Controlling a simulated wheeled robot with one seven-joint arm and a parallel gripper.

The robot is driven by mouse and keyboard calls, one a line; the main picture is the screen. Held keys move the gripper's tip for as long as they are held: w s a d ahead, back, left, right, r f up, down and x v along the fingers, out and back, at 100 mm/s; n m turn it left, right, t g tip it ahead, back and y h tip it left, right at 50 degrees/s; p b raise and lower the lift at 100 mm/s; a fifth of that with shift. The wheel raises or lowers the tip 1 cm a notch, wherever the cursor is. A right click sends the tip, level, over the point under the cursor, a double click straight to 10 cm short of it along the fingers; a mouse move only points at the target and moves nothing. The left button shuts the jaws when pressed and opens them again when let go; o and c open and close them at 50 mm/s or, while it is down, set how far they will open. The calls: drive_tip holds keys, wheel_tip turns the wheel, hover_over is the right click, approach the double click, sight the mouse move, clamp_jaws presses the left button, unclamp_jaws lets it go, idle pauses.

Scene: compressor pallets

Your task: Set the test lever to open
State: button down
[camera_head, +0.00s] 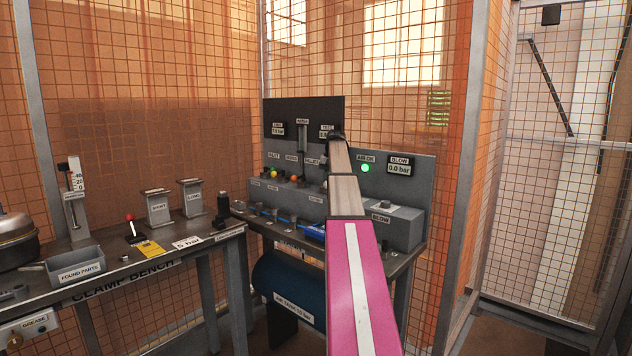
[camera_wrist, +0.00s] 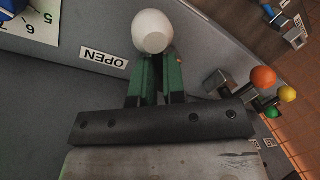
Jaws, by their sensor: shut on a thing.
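The test lever shows in the wrist view as a white rounded knob (camera_wrist: 153,32) at the top middle. My gripper (camera_wrist: 155,72) has its two green fingers closed at the knob, and the lever's stem is hidden behind them. A white OPEN label (camera_wrist: 104,58), upside down in this view, is on the grey panel just left of the fingers.
Orange, yellow and green knobs (camera_wrist: 263,77) stand close to the right of my gripper. In the head view a grey control panel (camera_head: 410,185) with a green lamp (camera_head: 365,168) is beside my arm. The clamp bench (camera_head: 150,270) is at the left, and mesh fencing surrounds the area.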

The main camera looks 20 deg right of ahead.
drive_tip(key=shift+s, duration=0.15)
idle(0.4)
drive_tip(key=c, duration=1.2)
unclamp_jaws()
